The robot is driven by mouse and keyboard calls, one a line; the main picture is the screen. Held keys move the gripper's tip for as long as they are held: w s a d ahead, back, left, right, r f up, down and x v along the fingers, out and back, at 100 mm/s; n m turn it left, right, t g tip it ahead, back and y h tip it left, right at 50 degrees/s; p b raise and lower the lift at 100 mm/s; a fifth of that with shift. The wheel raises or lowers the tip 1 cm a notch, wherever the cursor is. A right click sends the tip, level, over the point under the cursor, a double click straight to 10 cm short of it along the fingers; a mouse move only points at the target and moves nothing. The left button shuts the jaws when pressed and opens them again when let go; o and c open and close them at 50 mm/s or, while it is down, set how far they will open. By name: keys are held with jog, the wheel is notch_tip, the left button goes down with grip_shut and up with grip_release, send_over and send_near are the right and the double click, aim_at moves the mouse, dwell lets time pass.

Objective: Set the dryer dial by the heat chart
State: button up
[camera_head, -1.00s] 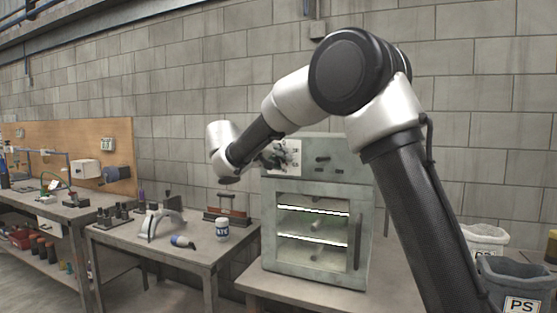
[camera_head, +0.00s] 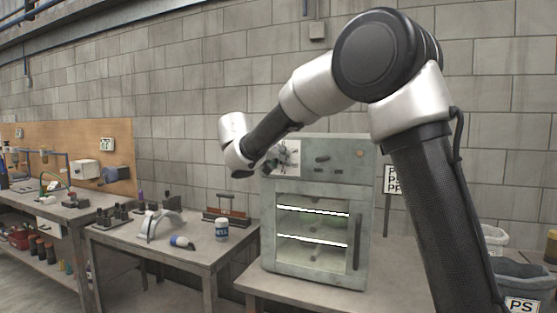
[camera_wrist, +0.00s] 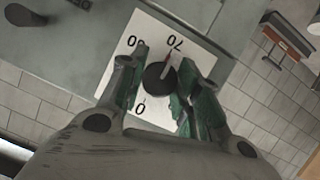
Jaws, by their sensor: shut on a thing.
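The dryer (camera_head: 312,205) is a grey-green cabinet with a lit window, standing on a bench. Its dial (camera_wrist: 160,77) is a black round knob on a white number plate (camera_wrist: 150,25). My gripper (camera_wrist: 163,71) has green-padded fingers shut on the dial from both sides. A pale, reddish-tipped pointer line on the knob points up and right, towards the upside-down number 70. Other numbers are partly hidden by the fingers. In the head view, my wrist partly covers the plate (camera_head: 292,152). A white chart (camera_head: 394,180) with letters starting with P stands right of the dryer, partly hidden.
Grey bins, one marked PS (camera_head: 522,305), stand at the right. The bench in front of the dryer is clear.

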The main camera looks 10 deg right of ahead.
jog(key=shift+f, duration=0.1)
jog(key=o, duration=1)
jog(key=v, duration=1.2)
